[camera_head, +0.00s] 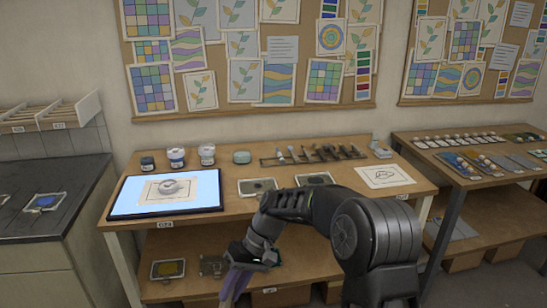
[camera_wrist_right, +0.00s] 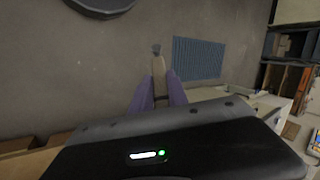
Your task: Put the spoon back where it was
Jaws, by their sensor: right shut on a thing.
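My right gripper (camera_head: 234,282) hangs in front of the work table, below its top, with purple fingers pointing down. In the right wrist view the fingers (camera_wrist_right: 160,92) are shut on a slim tan piece with a small grey end (camera_wrist_right: 157,50), which I take to be the spoon. It sticks out past the fingertips over the grey floor. A rack (camera_head: 285,160) with several tools lies at the back of the table. My left gripper is not in view.
The table (camera_head: 240,212) holds a lit panel (camera_head: 125,198), jars (camera_head: 176,158), two dark-centred squares (camera_head: 257,187) and a drawing sheet (camera_head: 384,177). A lower shelf (camera_head: 190,290) lies behind the gripper. A second table (camera_head: 480,172) stands right, a dark counter (camera_head: 50,185) left.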

